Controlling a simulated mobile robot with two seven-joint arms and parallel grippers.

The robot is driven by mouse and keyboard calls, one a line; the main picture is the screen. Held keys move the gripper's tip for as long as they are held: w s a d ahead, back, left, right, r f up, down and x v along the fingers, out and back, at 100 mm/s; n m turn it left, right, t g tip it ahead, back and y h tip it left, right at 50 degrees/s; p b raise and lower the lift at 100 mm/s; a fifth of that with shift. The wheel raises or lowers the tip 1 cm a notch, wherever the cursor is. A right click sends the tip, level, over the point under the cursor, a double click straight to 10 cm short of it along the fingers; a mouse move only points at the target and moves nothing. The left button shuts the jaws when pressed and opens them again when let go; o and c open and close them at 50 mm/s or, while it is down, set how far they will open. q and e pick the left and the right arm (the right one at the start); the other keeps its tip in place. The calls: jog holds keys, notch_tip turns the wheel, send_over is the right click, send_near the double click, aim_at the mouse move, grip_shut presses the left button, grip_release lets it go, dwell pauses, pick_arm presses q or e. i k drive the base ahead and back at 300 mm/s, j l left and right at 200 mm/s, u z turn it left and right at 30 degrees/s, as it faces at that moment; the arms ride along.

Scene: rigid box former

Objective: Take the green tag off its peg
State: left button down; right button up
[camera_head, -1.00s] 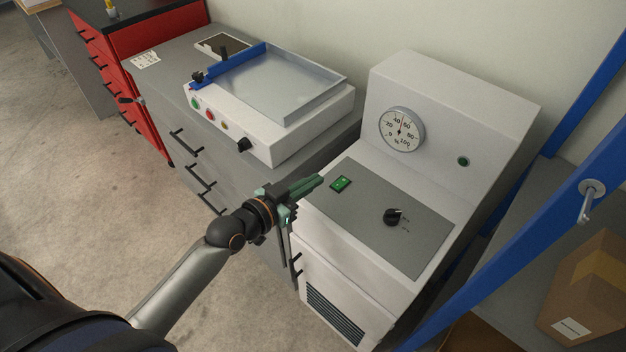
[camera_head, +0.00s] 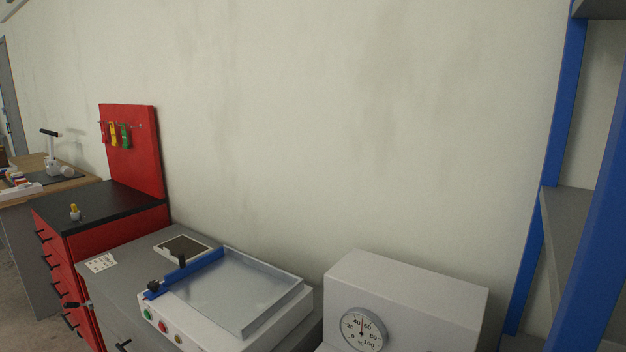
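The green tag (camera_head: 125,136) hangs from its peg on the upright red panel at the left. It is the rightmost of the tags in the row. A yellow tag (camera_head: 114,134) hangs just left of it, and a red tag (camera_head: 103,132) hangs further left, hard to tell from the red panel. The peg itself is too small to make out clearly. Neither of my grippers shows in the view now.
The red panel (camera_head: 146,165) rises behind a red drawer cabinet with a black top (camera_head: 90,209). A small yellow-topped item (camera_head: 74,212) stands on that top. A grey cabinet carries a white machine with a blue bar (camera_head: 185,275). A gauge machine (camera_head: 415,290) and blue shelving (camera_head: 560,130) are at right.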

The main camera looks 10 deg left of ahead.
aim_at(124, 134)
jog(key=u, duration=1.5)
jog(key=i+j+u, duration=0.7)
jog(key=i+u, duration=0.15)
jog(key=i, duration=0.15)
jog(key=i+u, duration=0.4)
jog(key=i, duration=0.75)
jog(key=i+j, duration=0.15)
jog(key=i, duration=0.6)
jog(key=i+j+z, duration=0.1)
jog(key=i+z, duration=0.35)
jog(key=i+j+z, duration=0.4)
jog(key=i, duration=0.2)
